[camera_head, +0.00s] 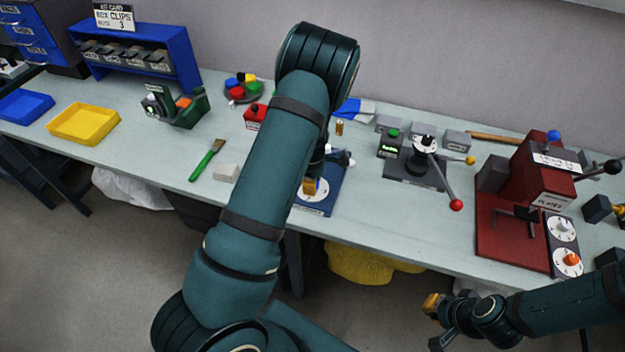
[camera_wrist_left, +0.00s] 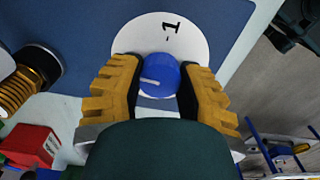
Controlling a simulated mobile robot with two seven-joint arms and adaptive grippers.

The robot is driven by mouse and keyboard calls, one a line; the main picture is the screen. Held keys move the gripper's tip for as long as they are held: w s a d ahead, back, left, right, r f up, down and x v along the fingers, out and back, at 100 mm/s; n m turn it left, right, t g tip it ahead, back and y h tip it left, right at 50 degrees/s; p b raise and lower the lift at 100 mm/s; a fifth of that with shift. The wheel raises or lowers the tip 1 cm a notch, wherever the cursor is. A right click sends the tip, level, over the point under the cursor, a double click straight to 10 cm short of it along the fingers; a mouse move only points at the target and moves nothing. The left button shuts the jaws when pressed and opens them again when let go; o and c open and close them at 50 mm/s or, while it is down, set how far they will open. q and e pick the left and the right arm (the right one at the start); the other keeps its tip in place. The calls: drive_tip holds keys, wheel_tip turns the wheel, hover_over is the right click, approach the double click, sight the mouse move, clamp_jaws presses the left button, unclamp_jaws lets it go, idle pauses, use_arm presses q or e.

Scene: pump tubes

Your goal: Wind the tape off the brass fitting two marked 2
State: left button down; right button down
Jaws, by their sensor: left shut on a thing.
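My left gripper (camera_wrist_left: 158,85) is shut on a blue knob (camera_wrist_left: 160,72) with a white line. The knob sits over a white dial (camera_wrist_left: 198,38) that reads "-1", on a blue board (camera_wrist_left: 85,25). In the head view my left arm hides most of the blue board (camera_head: 330,193); a bit of the left gripper (camera_head: 310,187) shows over it. A ribbed brass-coloured fitting (camera_wrist_left: 18,92) with a dark end stands left of the gripper in the wrist view; no tape or number is legible on it. My right gripper (camera_head: 436,321) looks open and empty, in front of the table.
A lever device (camera_head: 415,168) and a red press (camera_head: 515,205) stand to the right. Yellow (camera_head: 84,122) and blue (camera_head: 25,106) trays are far left.

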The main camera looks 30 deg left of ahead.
use_arm(q)
drive_tip(key=shift+n, duration=0.6)
drive_tip(key=c, duration=0.5)
unclamp_jaws()
wheel_tip(320, 180, up, 12)
idle(0.6)
